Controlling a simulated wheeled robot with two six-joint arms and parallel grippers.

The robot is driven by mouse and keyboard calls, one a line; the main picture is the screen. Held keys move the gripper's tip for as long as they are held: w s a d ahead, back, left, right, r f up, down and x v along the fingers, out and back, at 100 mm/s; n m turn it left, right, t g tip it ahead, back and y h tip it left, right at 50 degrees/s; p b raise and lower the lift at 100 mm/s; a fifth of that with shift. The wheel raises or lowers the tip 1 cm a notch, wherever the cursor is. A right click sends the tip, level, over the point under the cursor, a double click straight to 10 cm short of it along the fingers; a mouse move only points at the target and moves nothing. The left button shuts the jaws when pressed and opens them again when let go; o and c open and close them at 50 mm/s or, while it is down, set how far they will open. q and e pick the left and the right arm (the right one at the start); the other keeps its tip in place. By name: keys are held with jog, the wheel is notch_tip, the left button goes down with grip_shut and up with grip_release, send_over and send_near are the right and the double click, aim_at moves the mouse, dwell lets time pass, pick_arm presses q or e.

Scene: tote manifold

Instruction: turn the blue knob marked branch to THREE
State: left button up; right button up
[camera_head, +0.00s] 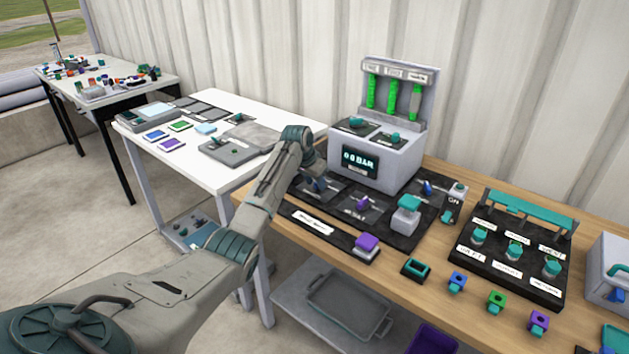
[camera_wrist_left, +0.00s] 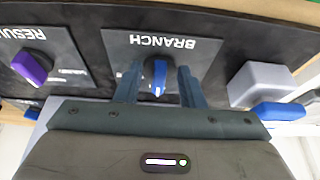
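The blue knob marked BRANCH (camera_wrist_left: 158,74) shows in the left wrist view on a dark plate, with its label upside down above it. Its white mark points toward the bottom of that view. My left gripper (camera_wrist_left: 158,88) is open, one finger on each side of the knob, with gaps visible on both sides. I cannot tell how deep the fingers reach around it. In the head view my left gripper (camera_head: 316,180) is over the left end of the black panel (camera_head: 405,240) and mostly hides the knob. The position numbers cannot be read. My right gripper is not in view.
A purple RESULT knob (camera_wrist_left: 33,66) stands beside the BRANCH plate. A grey block (camera_wrist_left: 262,84) is on the other side. In the head view, a grey unit with a display (camera_head: 361,162) rises behind the panel. A purple-topped block (camera_head: 367,244) sits at the panel's front edge.

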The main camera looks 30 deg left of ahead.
pick_arm(q)
jog(key=shift+c, duration=0.2)
grip_shut()
